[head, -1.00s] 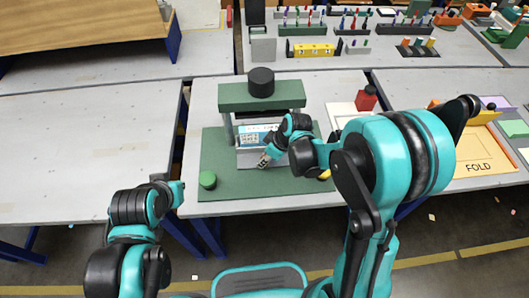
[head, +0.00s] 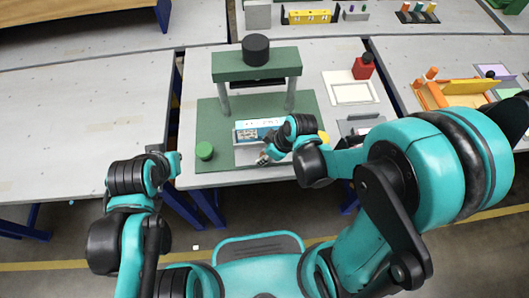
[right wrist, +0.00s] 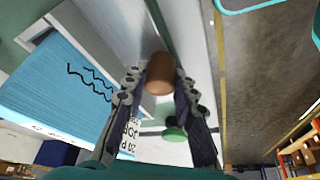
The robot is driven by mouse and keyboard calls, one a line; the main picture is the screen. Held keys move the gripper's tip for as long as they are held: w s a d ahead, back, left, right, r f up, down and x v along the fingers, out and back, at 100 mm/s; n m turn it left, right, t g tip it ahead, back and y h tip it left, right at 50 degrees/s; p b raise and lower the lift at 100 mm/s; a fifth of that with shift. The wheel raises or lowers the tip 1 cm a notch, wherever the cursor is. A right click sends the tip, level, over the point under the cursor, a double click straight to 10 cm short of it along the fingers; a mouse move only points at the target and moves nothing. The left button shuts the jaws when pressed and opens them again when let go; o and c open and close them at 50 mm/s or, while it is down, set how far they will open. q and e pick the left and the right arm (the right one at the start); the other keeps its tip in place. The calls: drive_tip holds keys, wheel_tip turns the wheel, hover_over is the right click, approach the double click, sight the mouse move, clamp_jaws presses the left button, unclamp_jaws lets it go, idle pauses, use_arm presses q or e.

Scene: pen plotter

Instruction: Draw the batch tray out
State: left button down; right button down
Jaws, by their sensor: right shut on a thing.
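The batch tray (head: 247,158) is a grey tray bearing a stack of blue-edged sheets (head: 252,134). It lies in front of the green press-like frame (head: 257,66), on the green base. In the right wrist view the stack (right wrist: 50,85) is at the left, and a brown cylindrical knob (right wrist: 159,74) sits between my fingers. My right gripper (head: 264,160) is at the tray's front edge, shut on this knob. My left gripper (head: 174,165) is at the table's left front corner, away from the tray; its jaws are too small to read.
A green round button (head: 204,150) stands on the base left of the tray. A yellow round part (head: 323,137) shows beyond my right wrist. A red block (head: 363,67) stands at the back right. The table on the left (head: 80,120) is bare.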

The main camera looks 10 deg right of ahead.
drive_tip(key=c, duration=1.2)
unclamp_jaws()
drive_tip(key=shift+s, duration=0.3)
drive_tip(key=shift+r, duration=0.15)
drive_tip(key=v, duration=1.1)
drive_tip(key=shift+r, duration=0.35)
drive_tip(key=shift+d, duration=0.15)
